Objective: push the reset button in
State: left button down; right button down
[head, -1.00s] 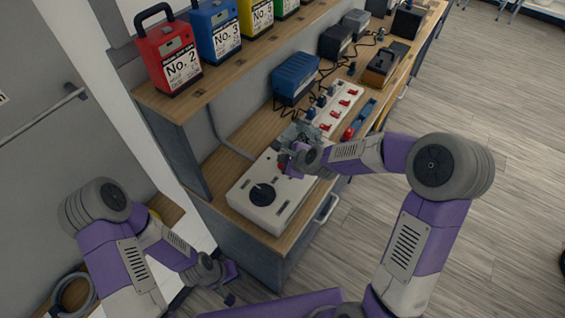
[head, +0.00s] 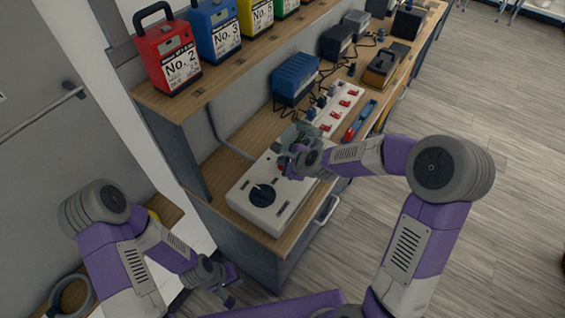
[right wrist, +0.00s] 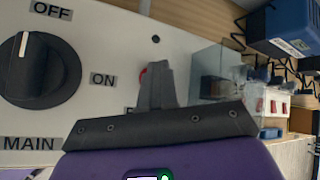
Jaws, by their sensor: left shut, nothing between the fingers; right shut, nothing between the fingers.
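The white control box (head: 247,210) lies on the workbench, with a black MAIN knob (right wrist: 45,70) between OFF and ON labels. A clear cover (right wrist: 221,72) stands up to the right of the fingers. My left gripper (head: 232,290) is shut and empty, low in front of the bench, away from the box.
A white strip with red switches (head: 337,107) and a blue device (head: 295,78) with cables lie behind the box. Red and blue numbered cases (head: 168,54) stand with others on the shelf above. A drawer handle (head: 327,209) juts from the bench front. The floor at right is clear.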

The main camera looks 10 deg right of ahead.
jog(key=shift+r+p, duration=0.8)
jog(key=shift+r, duration=0.3)
notch_tip(320, 180, up, 5)
jog(key=p, duration=0.4)
jog(key=shift+f, duration=0.1)
dwell(0.4)
